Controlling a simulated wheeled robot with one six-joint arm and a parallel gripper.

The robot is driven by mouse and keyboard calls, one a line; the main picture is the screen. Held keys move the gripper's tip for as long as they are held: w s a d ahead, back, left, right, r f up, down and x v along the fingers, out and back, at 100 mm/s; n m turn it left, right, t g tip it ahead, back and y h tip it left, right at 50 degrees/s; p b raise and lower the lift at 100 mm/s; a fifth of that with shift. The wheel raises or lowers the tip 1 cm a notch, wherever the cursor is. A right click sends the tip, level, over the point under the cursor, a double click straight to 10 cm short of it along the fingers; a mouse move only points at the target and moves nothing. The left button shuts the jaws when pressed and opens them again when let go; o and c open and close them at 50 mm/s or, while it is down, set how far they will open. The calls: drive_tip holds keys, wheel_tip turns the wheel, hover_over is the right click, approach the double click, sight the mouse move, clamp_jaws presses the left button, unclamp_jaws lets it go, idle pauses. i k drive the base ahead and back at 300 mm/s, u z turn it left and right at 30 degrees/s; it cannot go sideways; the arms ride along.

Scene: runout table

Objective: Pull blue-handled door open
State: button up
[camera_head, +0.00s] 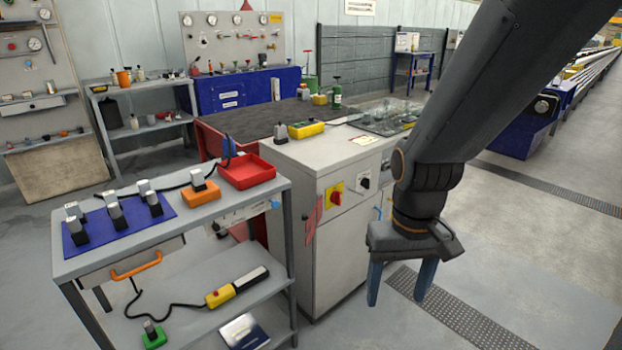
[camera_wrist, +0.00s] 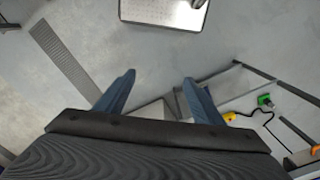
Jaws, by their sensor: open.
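The grey-white cabinet (camera_head: 295,190) stands in the middle of the head view. Its front has doors below a panel with a red-and-yellow switch and a dark knob. A small blue handle (camera_head: 389,208) shows at the right part of the front, partly hidden by my arm. The door appears closed. My gripper (camera_head: 398,295) hangs in front and to the right of the cabinet, fingers pointing down, lower than the handle and apart from it. The handle is not clear there.
A grey cart (camera_head: 170,240) with an orange-handled drawer, a red tray (camera_head: 247,171) and several small items stands left of the cabinet. A yellow-and-black pendant (camera_head: 236,287) lies on its lower shelf. Open floor with a dark grating (camera_head: 460,312) lies to the right.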

sight(341, 255)
drive_tip(key=z, duration=0.5)
drive_tip(key=k, duration=0.6)
drive_tip(key=z, duration=0.75)
drive_tip(key=i, duration=1.4)
drive_tip(key=u, duration=0.7)
